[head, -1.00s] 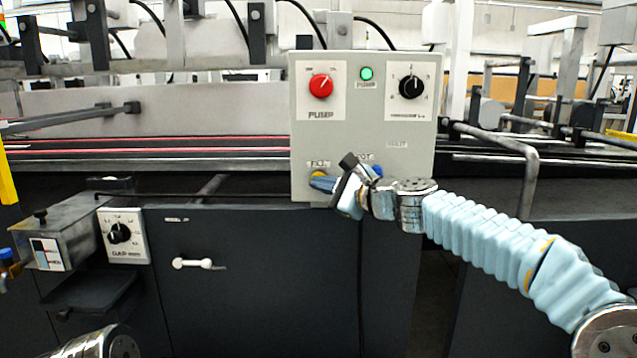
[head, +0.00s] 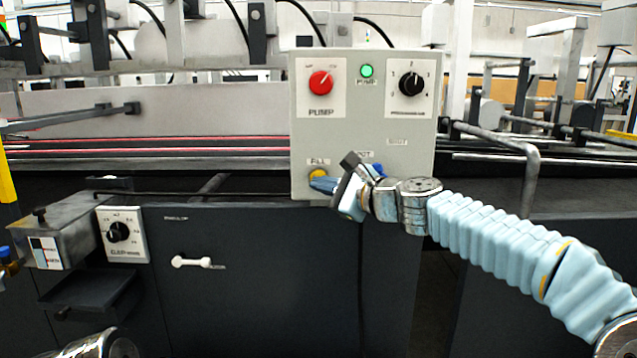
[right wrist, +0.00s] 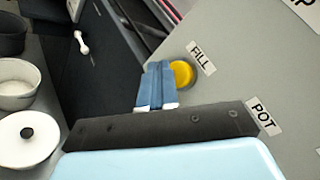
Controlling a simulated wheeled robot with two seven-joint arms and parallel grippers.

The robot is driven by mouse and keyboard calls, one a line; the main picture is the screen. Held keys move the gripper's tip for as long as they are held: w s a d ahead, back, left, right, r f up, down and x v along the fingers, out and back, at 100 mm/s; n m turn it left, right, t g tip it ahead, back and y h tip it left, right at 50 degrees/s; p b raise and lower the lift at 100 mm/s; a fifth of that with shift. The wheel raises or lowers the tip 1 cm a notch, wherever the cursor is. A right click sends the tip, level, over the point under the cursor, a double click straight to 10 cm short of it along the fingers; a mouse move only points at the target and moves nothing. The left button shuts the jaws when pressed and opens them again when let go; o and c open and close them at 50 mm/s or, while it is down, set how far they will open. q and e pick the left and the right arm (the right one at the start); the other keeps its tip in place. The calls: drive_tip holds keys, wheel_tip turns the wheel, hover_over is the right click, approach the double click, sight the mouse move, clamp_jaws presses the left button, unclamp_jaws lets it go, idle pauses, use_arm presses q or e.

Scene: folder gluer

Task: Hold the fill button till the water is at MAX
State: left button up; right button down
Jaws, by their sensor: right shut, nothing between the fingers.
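The yellow fill button (head: 318,174) is at the lower left of the grey control panel (head: 350,135), under a FILL label. It also shows in the right wrist view (right wrist: 182,74). My right gripper (head: 322,185) is shut and empty. Its blue fingertips (right wrist: 160,82) are at the edge of the button and overlap it in the picture. I cannot tell whether they press it. A grey metal tank (head: 80,240) at the left has a small white, blue and dark plate on its front; a water level or MAX mark is too small to read.
A blue button (head: 378,170) by the POT label is just right of my right gripper. Above are a red pump knob (head: 321,84), a lit green lamp (head: 367,71) and a black dial (head: 411,85). White pots (right wrist: 25,138) stand at the left in the right wrist view.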

drive_tip(key=shift+s+b, duration=1.05)
drive_tip(key=shift+s, duration=1.5)
